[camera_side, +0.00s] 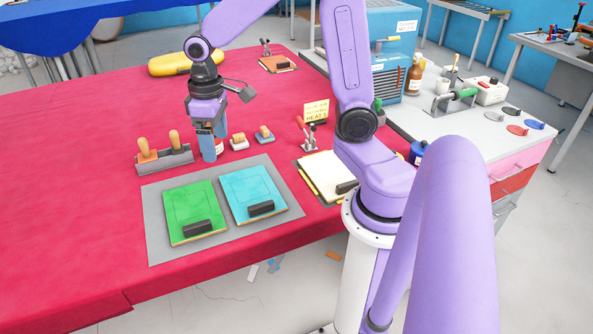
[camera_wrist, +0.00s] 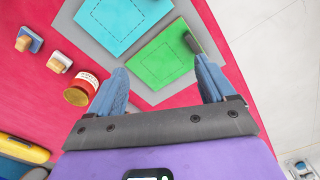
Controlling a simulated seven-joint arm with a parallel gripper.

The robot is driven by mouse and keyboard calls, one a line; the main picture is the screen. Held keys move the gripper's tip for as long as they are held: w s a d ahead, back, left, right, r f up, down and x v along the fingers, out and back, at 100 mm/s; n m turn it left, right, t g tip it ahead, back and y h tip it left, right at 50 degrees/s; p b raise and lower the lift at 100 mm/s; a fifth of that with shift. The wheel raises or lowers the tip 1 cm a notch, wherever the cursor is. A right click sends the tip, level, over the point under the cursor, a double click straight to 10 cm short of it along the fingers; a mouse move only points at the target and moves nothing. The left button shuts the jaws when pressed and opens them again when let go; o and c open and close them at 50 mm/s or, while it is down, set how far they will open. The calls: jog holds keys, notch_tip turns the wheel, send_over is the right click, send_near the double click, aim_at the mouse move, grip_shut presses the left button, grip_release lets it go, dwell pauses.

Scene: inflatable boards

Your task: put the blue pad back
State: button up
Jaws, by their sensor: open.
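A small blue pad (camera_side: 264,134) with a tan handle stands on the red tabletop behind the boards. What looks like the same pad is at the upper left in the wrist view (camera_wrist: 29,40). A grey rack (camera_side: 165,159) at the left holds an orange-based piece (camera_side: 147,150) and another wooden-handled piece (camera_side: 174,139). My gripper (camera_side: 209,155) points down between the rack and the small pads, apart from the blue pad. In the wrist view, its blue fingers (camera_wrist: 160,83) are spread with nothing between them.
A pale pad (camera_side: 239,142) stands left of the blue one. A can (camera_wrist: 82,88) sits close beside my gripper. Green (camera_side: 193,205) and light-blue (camera_side: 250,187) boards with dark blocks lie on a grey mat (camera_side: 156,243).

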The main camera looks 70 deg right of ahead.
jog(key=s+a+n, duration=0.2)
jog(key=s+n, duration=0.2)
jog(key=s, duration=0.6)
jog(key=s+a+n, duration=0.3)
jog(key=s+n, duration=0.2)
jog(key=s, duration=0.6)
jog(key=shift+a+r, duration=0.25)
jog(key=shift+r, duration=0.2)
